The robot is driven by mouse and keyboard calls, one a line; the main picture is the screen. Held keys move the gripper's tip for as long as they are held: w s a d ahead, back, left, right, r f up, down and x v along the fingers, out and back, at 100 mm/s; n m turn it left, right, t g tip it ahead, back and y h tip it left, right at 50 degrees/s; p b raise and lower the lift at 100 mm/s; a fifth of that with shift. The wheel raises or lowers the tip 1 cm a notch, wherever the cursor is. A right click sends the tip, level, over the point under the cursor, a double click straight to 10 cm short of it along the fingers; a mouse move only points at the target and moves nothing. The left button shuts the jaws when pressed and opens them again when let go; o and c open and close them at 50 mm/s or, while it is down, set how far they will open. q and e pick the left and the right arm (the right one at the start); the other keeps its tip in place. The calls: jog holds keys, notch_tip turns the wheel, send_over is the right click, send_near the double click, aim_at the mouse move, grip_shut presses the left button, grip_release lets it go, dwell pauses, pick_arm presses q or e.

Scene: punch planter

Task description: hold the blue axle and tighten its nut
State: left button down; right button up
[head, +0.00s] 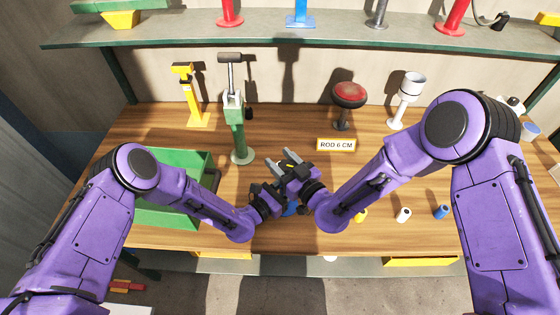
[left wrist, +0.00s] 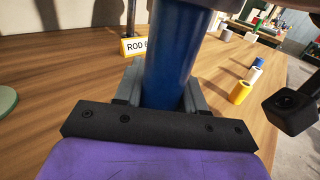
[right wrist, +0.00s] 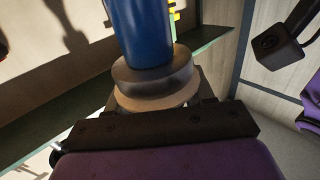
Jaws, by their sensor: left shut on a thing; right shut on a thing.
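The blue axle (left wrist: 170,60) stands between the fingers of my left gripper (left wrist: 165,95) in the left wrist view, and the gripper is shut on it. In the right wrist view the blue axle (right wrist: 142,30) runs into a grey round nut (right wrist: 153,72) with a tan disc-like face below it. My right gripper (right wrist: 160,100) is shut around this nut end. In the head view my right gripper (head: 283,163) and my left gripper (head: 268,195) are close together over the table, and they hide most of the axle; only a small blue part (head: 290,209) shows.
A green bin (head: 212,165) is at the left, partly behind my left arm. A green post stand (head: 238,140), a yellow stand (head: 190,95), a red-topped stand (head: 349,95) and a ROD 6 CM sign (head: 336,145) stand behind. Small yellow, white (head: 404,215) and blue (head: 440,212) pegs are at the right.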

jog(key=shift+w, duration=0.1)
jog(key=o, duration=1)
jog(key=shift+d, duration=0.1)
jog(key=v, duration=1.2)
jog(key=v, duration=1.2)
